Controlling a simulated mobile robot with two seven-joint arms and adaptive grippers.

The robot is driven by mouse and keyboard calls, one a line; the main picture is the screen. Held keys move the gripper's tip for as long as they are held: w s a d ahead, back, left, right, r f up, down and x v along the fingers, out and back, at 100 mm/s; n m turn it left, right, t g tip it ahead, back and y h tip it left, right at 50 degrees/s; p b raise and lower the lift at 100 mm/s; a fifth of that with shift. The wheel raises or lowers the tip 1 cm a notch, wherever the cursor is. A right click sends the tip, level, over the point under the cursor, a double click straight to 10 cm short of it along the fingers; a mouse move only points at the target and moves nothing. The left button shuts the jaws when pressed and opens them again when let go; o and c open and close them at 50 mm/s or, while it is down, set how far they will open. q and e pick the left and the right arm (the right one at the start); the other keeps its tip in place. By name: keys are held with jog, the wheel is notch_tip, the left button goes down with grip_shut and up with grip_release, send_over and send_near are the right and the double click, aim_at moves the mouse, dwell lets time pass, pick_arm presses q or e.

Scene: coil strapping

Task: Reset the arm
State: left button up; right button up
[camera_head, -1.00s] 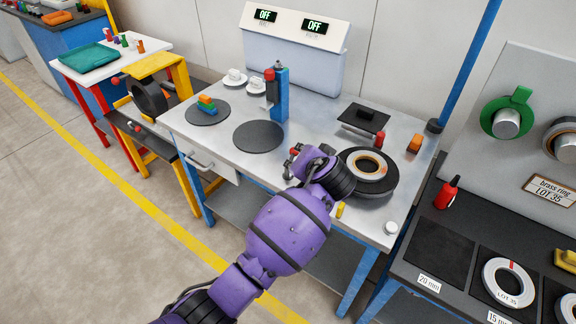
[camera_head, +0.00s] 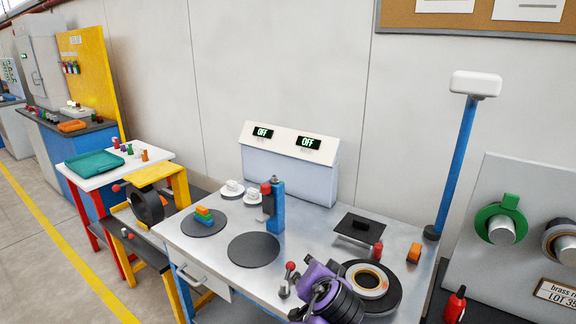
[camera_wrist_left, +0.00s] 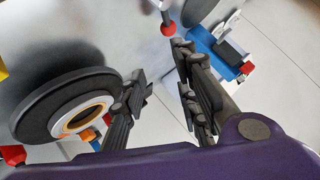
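My left gripper (camera_head: 314,288) is at the bottom of the head view, over the bench's front part, left of the black turntable disc (camera_head: 393,297). In the left wrist view its fingers (camera_wrist_left: 160,95) are apart, with nothing between them. A coil ring (camera_head: 368,280) with a tan inner band lies on the disc; it also shows in the left wrist view (camera_wrist_left: 82,117). A red-knobbed lever (camera_head: 289,266) stands just left of the gripper; a red ball (camera_wrist_left: 168,29) shows beyond the fingertips in the wrist view. My right gripper is not in view.
The metal bench (camera_head: 325,226) carries a blue post device (camera_head: 274,208), flat dark discs (camera_head: 253,250), coloured blocks (camera_head: 204,214) and white cups. A display box (camera_head: 290,160) reading OFF stands behind. A blue pole (camera_head: 458,165) rises at the right.

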pick_arm(q)
jog(key=s+f+h, duration=0.1)
jog(key=s+a+f+h, duration=0.1)
jog(key=s+h, duration=0.1)
jog(key=s+a+f+t+h+p, duration=0.1)
jog(key=shift+s+f, duration=0.2)
jog(key=shift+f, duration=0.2)
jog(key=s+a+f+n+g+p, duration=0.1)
jog(key=s+a+f, duration=0.5)
jog(key=s, duration=0.7)
jog(key=s+a+f+n+g+y+p, duration=0.1)
jog(key=s+a+f+n, duration=0.2)
jog(key=s+a+f, duration=0.3)
jog(key=s+a+f+n+g+y+p, duration=0.1)
jog(key=s+a+f, duration=0.5)
jog(key=s+a, duration=0.6)
jog(key=s+n, duration=0.1)
jog(key=s, duration=0.7)
jog(key=shift+s+g, duration=0.15)
jog(key=shift+g, duration=0.15)
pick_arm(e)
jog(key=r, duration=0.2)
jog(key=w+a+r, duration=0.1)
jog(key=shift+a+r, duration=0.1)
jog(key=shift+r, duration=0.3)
